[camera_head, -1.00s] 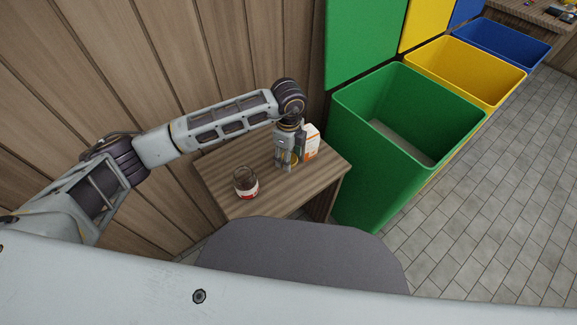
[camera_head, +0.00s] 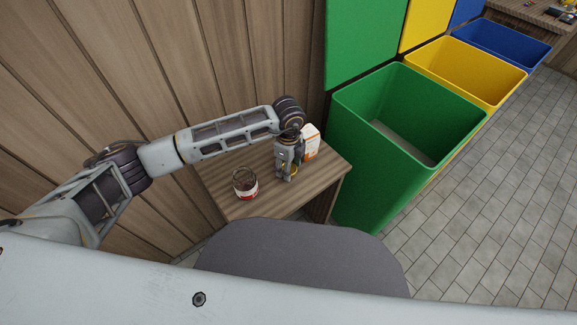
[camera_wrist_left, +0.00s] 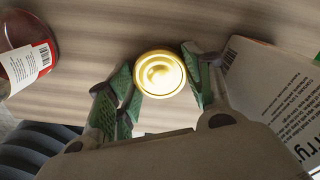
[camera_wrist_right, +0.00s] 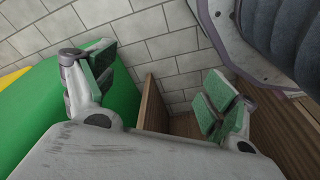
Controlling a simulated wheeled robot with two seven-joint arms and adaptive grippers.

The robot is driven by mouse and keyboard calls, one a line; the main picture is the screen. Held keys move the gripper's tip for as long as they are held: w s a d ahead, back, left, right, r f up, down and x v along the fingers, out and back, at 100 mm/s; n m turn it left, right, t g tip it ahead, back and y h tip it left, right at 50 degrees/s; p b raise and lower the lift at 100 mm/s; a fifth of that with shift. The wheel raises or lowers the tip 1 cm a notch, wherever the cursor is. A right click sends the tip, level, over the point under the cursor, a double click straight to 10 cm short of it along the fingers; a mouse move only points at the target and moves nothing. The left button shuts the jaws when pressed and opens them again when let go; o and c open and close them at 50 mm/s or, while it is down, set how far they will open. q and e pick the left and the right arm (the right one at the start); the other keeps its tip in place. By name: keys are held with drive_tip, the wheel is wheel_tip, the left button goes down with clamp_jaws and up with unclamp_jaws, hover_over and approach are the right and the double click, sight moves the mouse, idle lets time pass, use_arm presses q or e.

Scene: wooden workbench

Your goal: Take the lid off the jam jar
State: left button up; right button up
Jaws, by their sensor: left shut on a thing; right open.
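The jam jar (camera_head: 245,184) stands upright on the small wooden table, with a white and red label and its top showing no lid. It is also at the upper left of the left wrist view (camera_wrist_left: 28,52). My left gripper (camera_head: 286,175) points down at the table to the right of the jar. It is shut on the round golden lid (camera_wrist_left: 160,74), apart from the jar. Whether the lid touches the tabletop is hard to tell. My right gripper (camera_wrist_right: 157,92) is open and empty, away from the table; it does not show in the head view.
A white and orange carton (camera_head: 311,142) stands close behind my left gripper, near its fingers in the left wrist view (camera_wrist_left: 270,95). The table's (camera_head: 240,209) front is bare. A green bin (camera_head: 395,165) adjoins its right side, with yellow and blue bins beyond. A wooden wall is behind.

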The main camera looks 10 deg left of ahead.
use_arm(q)
drive_tip(key=shift+f, duration=0.1)
drive_tip(key=o, duration=0.7)
drive_tip(key=shift+f, duration=0.1)
drive_tip(key=shift+o, duration=0.7)
use_arm(e)
drive_tip(key=shift+a+r, duration=0.1)
drive_tip(key=shift+r, duration=0.25)
use_arm(q)
drive_tip(key=shift+r, duration=0.2)
use_arm(e)
drive_tip(key=shift+f, duration=0.1)
